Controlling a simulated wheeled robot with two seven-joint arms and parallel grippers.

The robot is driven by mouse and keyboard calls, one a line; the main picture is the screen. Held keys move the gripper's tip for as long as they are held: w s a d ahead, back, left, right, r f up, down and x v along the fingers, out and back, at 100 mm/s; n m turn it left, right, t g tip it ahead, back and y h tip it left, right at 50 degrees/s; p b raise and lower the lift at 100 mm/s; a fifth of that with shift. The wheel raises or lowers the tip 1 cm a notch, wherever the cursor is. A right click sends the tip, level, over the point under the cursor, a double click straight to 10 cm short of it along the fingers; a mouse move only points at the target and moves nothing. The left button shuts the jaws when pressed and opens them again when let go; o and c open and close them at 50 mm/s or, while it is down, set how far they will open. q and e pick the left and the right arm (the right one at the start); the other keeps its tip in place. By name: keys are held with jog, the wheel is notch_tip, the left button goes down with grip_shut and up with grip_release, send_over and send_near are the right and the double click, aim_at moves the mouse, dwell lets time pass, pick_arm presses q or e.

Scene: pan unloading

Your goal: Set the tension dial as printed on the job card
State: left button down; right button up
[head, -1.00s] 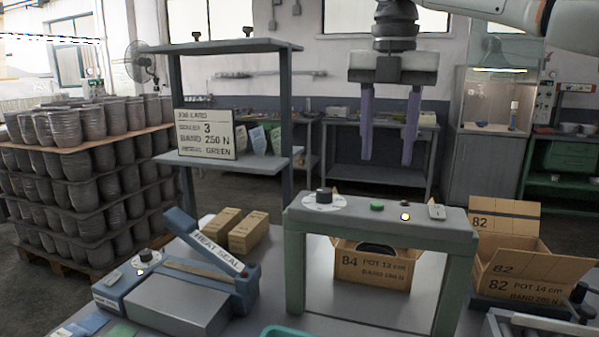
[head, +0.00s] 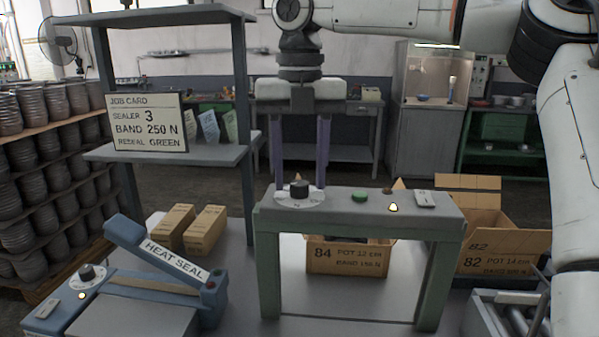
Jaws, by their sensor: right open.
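The job card (head: 148,123) on the shelf stand reads SEALER 3, BAND 250 N, RESEAL GREEN. A black dial knob (head: 299,189) sits on a round white scale (head: 312,201) at the left end of the green-grey arch's top (head: 378,206). The scale marks are too small to read. My right gripper (head: 300,185) points down with its purple fingers open. In the picture one fingertip is on each side of the knob, with gaps showing. I cannot tell their exact depth or height. My left gripper is not in view.
The arch also carries a green button (head: 359,196), a lit lamp (head: 393,208) and a small pale switch (head: 426,199). The heat sealer (head: 150,290), with its own dial (head: 90,275), stands left. Cartons stand under the arch (head: 345,258) and at right (head: 500,240).

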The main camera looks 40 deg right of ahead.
jog(key=shift+f, duration=0.2)
jog(key=c, duration=1)
jog(key=shift+c, duration=0.2)
